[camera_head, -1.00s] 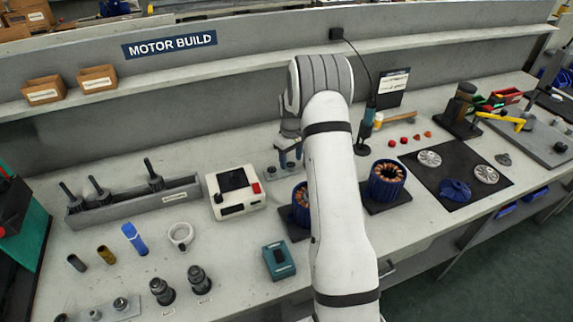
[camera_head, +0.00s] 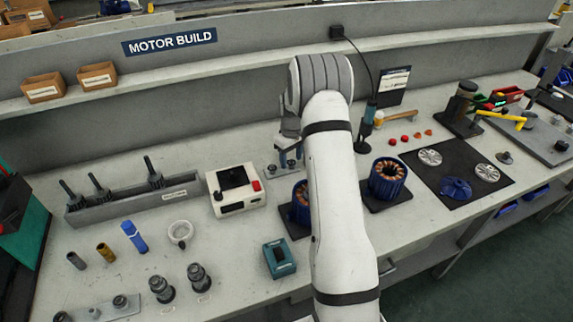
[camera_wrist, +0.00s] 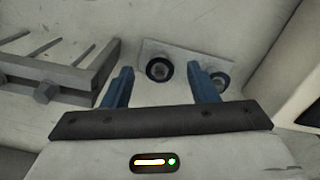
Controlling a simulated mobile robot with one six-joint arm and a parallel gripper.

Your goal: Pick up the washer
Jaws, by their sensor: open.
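A small light grey plate (camera_wrist: 183,57) lies on the bench below my gripper in the wrist view. It carries two dark round ring-like parts, one at the left (camera_wrist: 159,69) and one at the right (camera_wrist: 219,80). I cannot tell for sure which one is the washer. My gripper (camera_wrist: 161,71) is open, with its blue fingers apart and nothing held. The left ring shows between the fingertips; the right ring is partly behind the right finger. In the head view my gripper (camera_head: 287,152) is over the plate (camera_head: 283,171), behind the blue-rimmed stator.
A white tester box (camera_head: 236,188) stands left of my gripper. A blue stator (camera_head: 301,203) is close in front, partly hidden by my arm; another stator (camera_head: 387,180) is to the right. The wrist view shows a grey slotted fixture (camera_wrist: 60,82) with bolts at the left.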

